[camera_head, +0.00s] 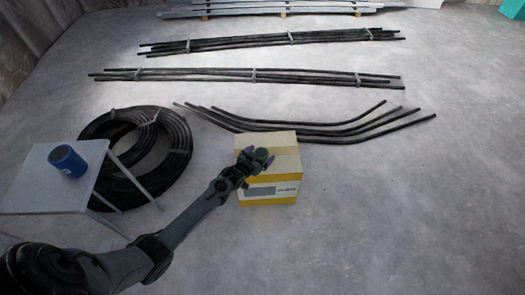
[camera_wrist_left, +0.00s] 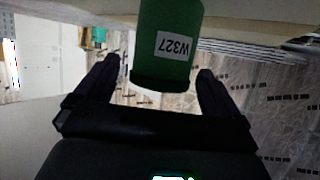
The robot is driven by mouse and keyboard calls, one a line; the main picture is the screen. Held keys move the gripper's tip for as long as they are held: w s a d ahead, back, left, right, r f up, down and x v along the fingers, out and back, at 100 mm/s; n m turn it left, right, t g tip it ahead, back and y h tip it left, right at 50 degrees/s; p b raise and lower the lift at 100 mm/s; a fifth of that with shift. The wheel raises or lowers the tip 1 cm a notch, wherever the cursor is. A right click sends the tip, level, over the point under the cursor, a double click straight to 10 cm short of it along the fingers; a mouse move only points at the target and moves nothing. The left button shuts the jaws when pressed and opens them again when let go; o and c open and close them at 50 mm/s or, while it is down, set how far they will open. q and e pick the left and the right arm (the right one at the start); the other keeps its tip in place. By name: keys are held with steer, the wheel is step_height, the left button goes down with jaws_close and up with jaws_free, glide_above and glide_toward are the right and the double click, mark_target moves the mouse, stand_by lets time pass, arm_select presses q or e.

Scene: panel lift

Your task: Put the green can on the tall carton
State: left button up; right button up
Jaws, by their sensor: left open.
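The green can (camera_wrist_left: 168,45) with a white W327 label is upside down in the left wrist view, between the finger tips and beyond them. In the head view it is a small dark green shape (camera_head: 262,155) at the carton's top, partly covered by the gripper. The tall carton (camera_head: 283,145), tan on top with yellow and white sides, stands on the floor. My left gripper (camera_head: 250,158) is open at the carton's top, fingers on either side of the can with gaps in the wrist view. The can's contact with the carton top is hidden. My right gripper is not in view.
A blue cup-like can (camera_head: 67,161) stands on a pale table (camera_head: 40,195) at the left. Black coiled hose (camera_head: 178,150) lies beside it. Bent black rods (camera_head: 330,135) and bundled rods (camera_head: 250,75) lie behind the carton. The floor at right is clear.

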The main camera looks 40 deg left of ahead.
arm_select(q)
steer(key=s+d+r+m+g+p, duration=0.1)
steer(key=s+d+r+g, duration=0.2)
steer(key=s, duration=0.8)
steer(key=s+d+r+m+g+h+p, duration=0.1)
steer(key=s+d+r+g+p, duration=0.1)
steer(key=s+d+r, duration=0.6)
steer(key=s+d+r+m+g+h+p, duration=0.1)
steer(key=s+d+r+g, duration=0.3)
steer(key=s, duration=1.1)
steer(key=d+r+p, duration=0.1)
steer(key=d+r, duration=0.1)
steer(key=d, duration=0.1)
steer(key=shift+d+r+m+g, duration=0.25)
steer(key=shift+d+m+g, duration=0.05)
steer(key=shift+d+g, duration=0.1)
step_height(320, 180, up, 61)
steer(key=p, duration=6)
steer(key=shift+f, duration=0.2)
